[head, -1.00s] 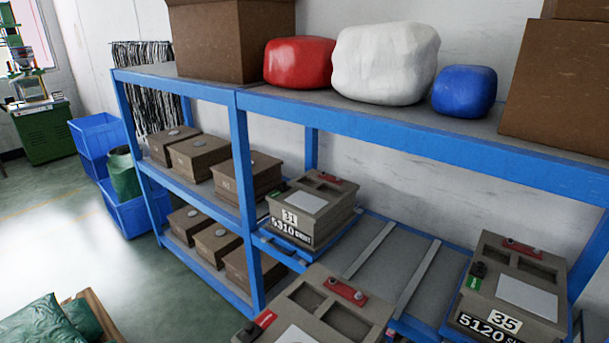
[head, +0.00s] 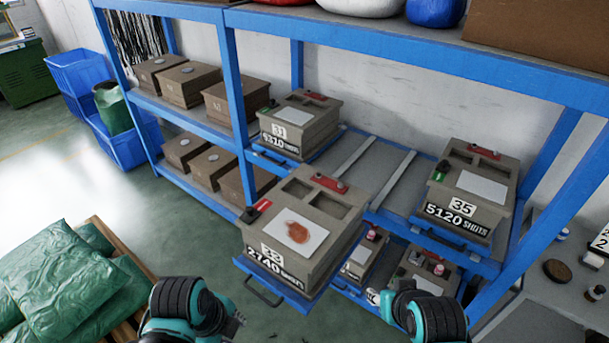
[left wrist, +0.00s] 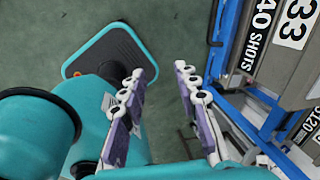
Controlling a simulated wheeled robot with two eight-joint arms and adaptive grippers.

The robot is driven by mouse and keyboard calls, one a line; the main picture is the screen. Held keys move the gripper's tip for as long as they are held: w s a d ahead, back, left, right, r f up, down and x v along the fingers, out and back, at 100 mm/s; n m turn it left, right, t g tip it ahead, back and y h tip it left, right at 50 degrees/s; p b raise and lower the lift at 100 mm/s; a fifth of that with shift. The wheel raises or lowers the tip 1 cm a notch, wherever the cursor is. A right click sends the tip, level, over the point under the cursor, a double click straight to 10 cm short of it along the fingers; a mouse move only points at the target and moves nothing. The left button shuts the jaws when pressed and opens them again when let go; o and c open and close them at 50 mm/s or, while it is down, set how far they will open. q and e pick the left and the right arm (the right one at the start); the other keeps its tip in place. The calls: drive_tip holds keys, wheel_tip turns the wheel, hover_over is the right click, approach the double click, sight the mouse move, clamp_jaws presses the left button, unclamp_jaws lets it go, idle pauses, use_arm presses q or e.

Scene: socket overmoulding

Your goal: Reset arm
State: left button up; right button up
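My left arm shows at the bottom left of the head view and my right arm at the bottom right, each with a black ribbed joint and teal parts. In the left wrist view my left gripper (left wrist: 160,75) has its two purple-grey fingers well apart with nothing between them. It hangs over the floor, left of the shelf. My right gripper's fingers do not show in the head view. A grey mould box marked 33 and 2740 (head: 300,232), with a reddish-brown patch on its white plate, stands on a pulled-out blue tray (head: 275,295) between the arms.
Blue shelving (head: 345,58) holds box 31 (head: 300,122), box 35 (head: 470,190) and several brown boxes. Green sacks (head: 65,275) lie on a pallet at the left. A grey table (head: 525,320) is at the right. Floor between sacks and shelf is clear.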

use_arm(q)
drive_tip(key=w+a+r+n+t, duration=0.1)
drive_tip(key=w+n+t, duration=0.1)
drive_tip(key=n, duration=0.9)
drive_tip(key=w+a+r+n+t+y, duration=0.1)
drive_tip(key=w+n, duration=0.3)
drive_tip(key=n, duration=0.7)
drive_tip(key=shift+a+r+t, duration=0.35)
drive_tip(key=shift+r+t, duration=0.3)
drive_tip(key=shift+t, duration=0.25)
drive_tip(key=shift+w, duration=0.1)
